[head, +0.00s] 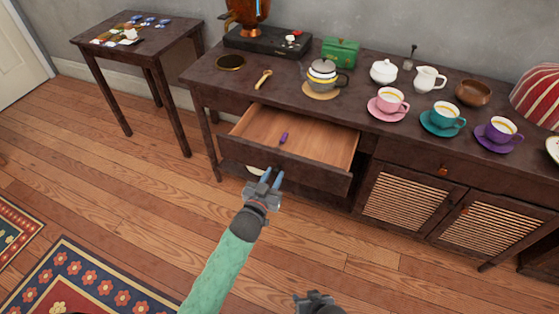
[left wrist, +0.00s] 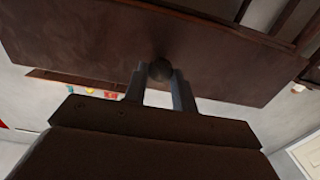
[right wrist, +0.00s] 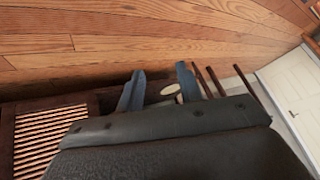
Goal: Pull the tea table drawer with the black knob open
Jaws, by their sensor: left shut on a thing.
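The tea table drawer (head: 318,170) stands pulled out from the dark wooden tea table (head: 300,97), and its light wooden inside shows. A small purple thing (head: 284,138) lies in it. In the left wrist view the black knob (left wrist: 160,70) on the drawer front (left wrist: 100,45) sits between the fingertips of my left gripper (left wrist: 161,82), which is shut on it. In the head view my left gripper (head: 265,177) is at the drawer front and hides the knob. My right gripper (head: 315,298) is low at the bottom edge; in the right wrist view (right wrist: 158,80) its fingers are apart and empty.
On the tabletop stand a teapot (head: 322,75), a green box (head: 340,52), a pink cup (head: 390,99), a teal cup (head: 441,116) and a purple cup (head: 500,130). A side table (head: 140,45) is at the left. The floor before the drawer is clear.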

